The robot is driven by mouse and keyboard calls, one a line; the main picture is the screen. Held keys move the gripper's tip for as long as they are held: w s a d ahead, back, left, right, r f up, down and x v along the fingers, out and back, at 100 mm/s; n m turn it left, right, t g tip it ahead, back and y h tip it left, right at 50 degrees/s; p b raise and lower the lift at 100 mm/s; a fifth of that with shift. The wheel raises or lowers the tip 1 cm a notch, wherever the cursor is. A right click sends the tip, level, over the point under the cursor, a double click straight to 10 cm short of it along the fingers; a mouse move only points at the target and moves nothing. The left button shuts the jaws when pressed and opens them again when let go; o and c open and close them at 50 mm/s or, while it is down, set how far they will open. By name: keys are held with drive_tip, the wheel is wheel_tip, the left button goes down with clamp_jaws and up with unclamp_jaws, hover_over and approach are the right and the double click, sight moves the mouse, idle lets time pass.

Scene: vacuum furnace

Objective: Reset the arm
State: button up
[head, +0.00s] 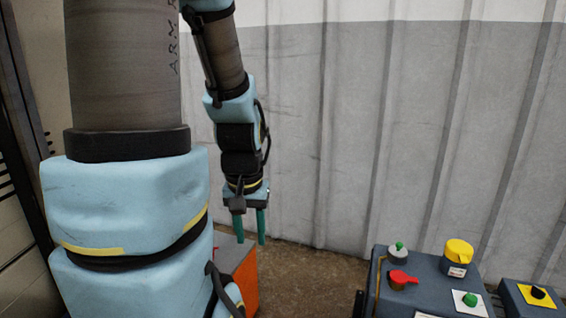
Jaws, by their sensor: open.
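My gripper (248,226) hangs at the end of my arm, left of the picture's middle. Its two teal fingers point down and stand apart, with nothing between them. My arm (128,205) fills the left of the view, with blue padded joints and brown links. The fingers hang in front of the wall and floor, near an orange box in the picture. I cannot tell the distance between them.
The orange box (245,280) is partly hidden behind my arm. A dark control console (432,285) with red, yellow and green controls stands at lower right. A smaller box with a black knob (538,292) is beside it. A grey ribbed wall (400,130) closes the back.

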wheel_tip(320, 180, up, 15)
drive_tip(key=p, duration=1.3)
drive_tip(key=shift+f, duration=0.1)
